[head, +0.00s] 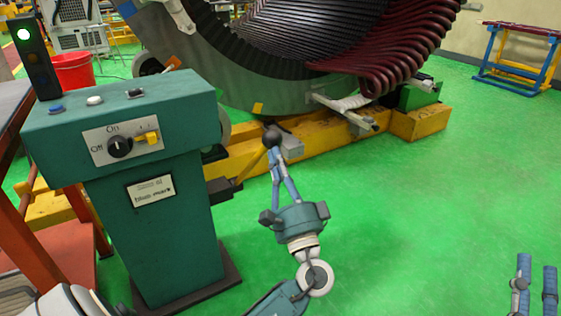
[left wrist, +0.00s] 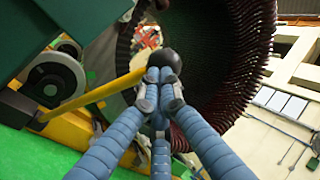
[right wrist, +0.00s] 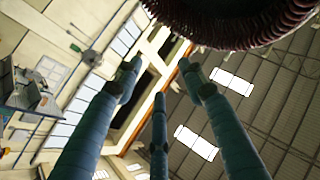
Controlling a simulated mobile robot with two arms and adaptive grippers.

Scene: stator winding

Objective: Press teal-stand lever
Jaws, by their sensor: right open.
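The teal stand (head: 165,230) is at the left of the head view. Its lever is a yellow rod (head: 252,166) that slants up from the stand's right side to a black ball knob (head: 272,136). My left gripper (head: 274,158) has its blue fingers drawn together, with the tips at the knob. In the left wrist view the fingertips partly cover the knob (left wrist: 166,60), and the yellow rod (left wrist: 95,97) runs off to the left. I cannot tell how firmly they touch. My right gripper (head: 536,285) is at the lower right corner, open and empty, away from the stand.
A large stator (head: 225,70) with dark red windings (head: 385,50) stands behind the lever on a yellow base (head: 420,122). The green floor at right is clear, with a blue-yellow trestle (head: 518,58) beyond.

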